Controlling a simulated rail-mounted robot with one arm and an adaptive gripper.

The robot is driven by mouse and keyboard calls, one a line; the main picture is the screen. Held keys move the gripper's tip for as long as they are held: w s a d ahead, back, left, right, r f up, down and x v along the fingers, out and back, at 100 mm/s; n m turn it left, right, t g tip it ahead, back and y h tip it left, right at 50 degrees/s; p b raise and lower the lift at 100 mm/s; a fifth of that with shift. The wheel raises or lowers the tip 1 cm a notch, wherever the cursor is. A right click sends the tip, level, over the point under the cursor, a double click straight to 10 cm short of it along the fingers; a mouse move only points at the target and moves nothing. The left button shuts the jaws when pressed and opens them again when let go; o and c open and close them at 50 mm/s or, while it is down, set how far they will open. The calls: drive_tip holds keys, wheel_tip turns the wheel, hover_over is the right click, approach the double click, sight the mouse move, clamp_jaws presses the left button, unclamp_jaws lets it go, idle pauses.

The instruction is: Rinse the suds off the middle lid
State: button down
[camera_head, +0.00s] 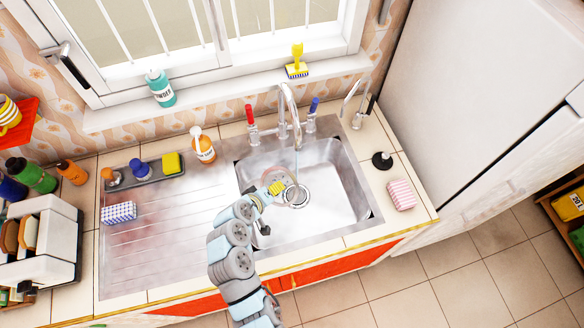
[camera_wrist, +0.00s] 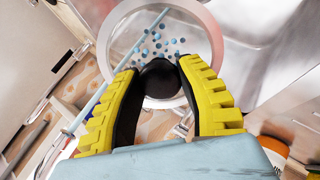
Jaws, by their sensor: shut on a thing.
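My gripper (camera_head: 277,188), with yellow fingertips, is low over the sink. In the wrist view my gripper (camera_wrist: 160,72) is shut on the black knob (camera_wrist: 160,84) of a round clear glass lid (camera_wrist: 200,36). Light-blue dots that look like suds (camera_wrist: 156,46) cluster on the lid's glass. The lid shows only faintly in the head view (camera_head: 275,174). A thin water stream (camera_head: 296,165) runs from the tap (camera_head: 289,105) into the sink. In the wrist view the stream (camera_wrist: 132,55) crosses the lid's left part; whether it touches the glass is unclear.
The steel sink basin (camera_head: 340,195) has its drain (camera_head: 296,197) close beside my gripper. Red (camera_head: 251,118) and blue (camera_head: 312,110) tap handles flank the tap. An orange bottle (camera_head: 203,147) stands behind the drainboard, and a pink-striped sponge (camera_head: 401,194) lies right of the sink.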

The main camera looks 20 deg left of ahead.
drive_tip(key=v, duration=0.5)
drive_tip(key=shift+s+r, duration=0.1)
drive_tip(key=shift+s, duration=0.25)
idle(0.7)
